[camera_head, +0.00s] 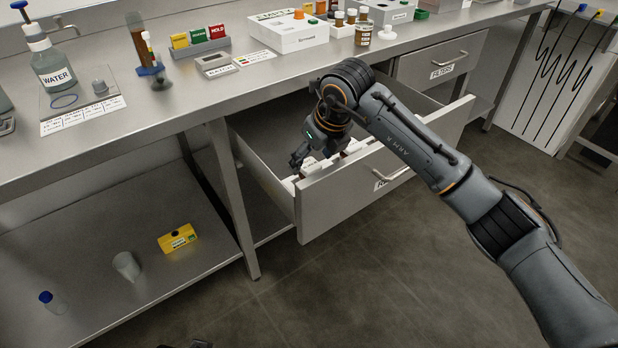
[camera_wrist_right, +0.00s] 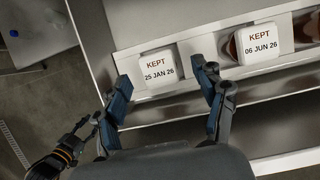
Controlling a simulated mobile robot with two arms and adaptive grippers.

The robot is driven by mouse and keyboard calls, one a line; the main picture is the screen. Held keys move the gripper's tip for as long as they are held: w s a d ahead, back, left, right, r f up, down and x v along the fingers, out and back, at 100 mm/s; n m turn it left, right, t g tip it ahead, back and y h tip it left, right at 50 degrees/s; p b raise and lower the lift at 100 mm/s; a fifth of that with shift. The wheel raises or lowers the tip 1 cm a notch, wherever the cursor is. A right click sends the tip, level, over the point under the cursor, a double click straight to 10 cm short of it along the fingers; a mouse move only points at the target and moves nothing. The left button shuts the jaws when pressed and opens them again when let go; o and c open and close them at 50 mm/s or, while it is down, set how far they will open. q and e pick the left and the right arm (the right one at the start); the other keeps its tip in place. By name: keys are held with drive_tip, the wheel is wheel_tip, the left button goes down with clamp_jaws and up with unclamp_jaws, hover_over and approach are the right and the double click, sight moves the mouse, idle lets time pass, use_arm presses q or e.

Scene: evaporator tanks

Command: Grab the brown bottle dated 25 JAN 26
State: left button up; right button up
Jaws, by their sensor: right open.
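In the right wrist view, a white block-like top marked KEPT 25 JAN 26 (camera_wrist_right: 158,72) sits in a row inside the open drawer (camera_head: 345,205). No brown glass shows on it from above. Beside it to the right is another white top marked KEPT 06 JUN 26 (camera_wrist_right: 258,46), with brown glass showing next to it. My right gripper (camera_wrist_right: 165,84) is open, its fingers either side of the 25 JAN 26 top and apart from it. In the head view the right gripper (camera_head: 297,160) reaches down into the drawer. A dark hand, likely my left gripper (camera_wrist_right: 52,160), shows at the wrist view's lower left; its jaws are unclear.
The drawer's front and side walls surround the right gripper. The steel bench (camera_head: 190,100) overhangs the drawer's back. A closed FILTERS drawer (camera_head: 440,68) is to the right. A yellow box (camera_head: 178,238) and grey cup (camera_head: 126,265) stand on the lower shelf. The floor in front is clear.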

sight(310, 165)
drive_tip(key=x, duration=0.4)
drive_tip(key=shift+s, duration=0.25)
use_arm(q)
drive_tip(key=shift+v, duration=1.05)
drive_tip(key=shift+w+a, duration=0.1)
drive_tip(key=shift+w, duration=0.1)
use_arm(e)
drive_tip(key=c, duration=1.3)
drive_tip(key=shift+c, duration=0.2)
use_arm(q)
drive_tip(key=shift+r, duration=0.1)
use_arm(e)
drive_tip(key=shift+r, duration=0.1)
